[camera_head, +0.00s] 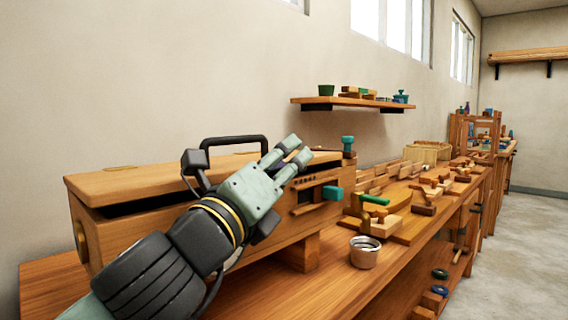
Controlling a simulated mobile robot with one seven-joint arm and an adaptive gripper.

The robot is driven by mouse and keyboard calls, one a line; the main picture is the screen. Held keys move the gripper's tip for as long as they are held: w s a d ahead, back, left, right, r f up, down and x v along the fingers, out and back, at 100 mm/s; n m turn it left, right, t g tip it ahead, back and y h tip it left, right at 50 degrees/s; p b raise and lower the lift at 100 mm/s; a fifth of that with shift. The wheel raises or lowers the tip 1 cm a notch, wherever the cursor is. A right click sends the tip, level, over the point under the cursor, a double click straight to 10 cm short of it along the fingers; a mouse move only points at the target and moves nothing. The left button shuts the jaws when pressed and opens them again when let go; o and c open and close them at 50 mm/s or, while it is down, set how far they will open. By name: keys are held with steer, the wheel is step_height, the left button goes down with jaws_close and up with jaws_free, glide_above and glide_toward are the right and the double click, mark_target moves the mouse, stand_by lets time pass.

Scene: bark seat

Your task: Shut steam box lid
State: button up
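The steam box (150,228) is a long wooden box on the bench at the left. Its wooden lid (110,183) is a flat plank on top, tilted slightly up; a dark gap shows between lid and box along the front. A black bar handle (238,139) stands up behind my gripper, apparently on the lid. My gripper (299,149) is in front of the box's right part, pale green fingers pointing up and right. The fingers are apart with nothing visible between them. My arm hides the middle of the box front; I cannot tell whether the gripper touches the lid.
The wooden bench (325,290) runs away to the right. A metal cup (364,254) stands near its front edge. Several wooden pieces and a green-handled tool (374,200) lie beyond it. A wall shelf (352,103) hangs above. Open floor (515,255) lies at the right.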

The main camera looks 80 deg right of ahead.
steer(key=shift+w, duration=0.1)
steer(key=shift+w+a, duration=0.1)
steer(key=shift+a, duration=0.2)
steer(key=v, duration=1.1)
steer(key=shift+a, duration=0.25)
steer(key=shift+f, duration=0.1)
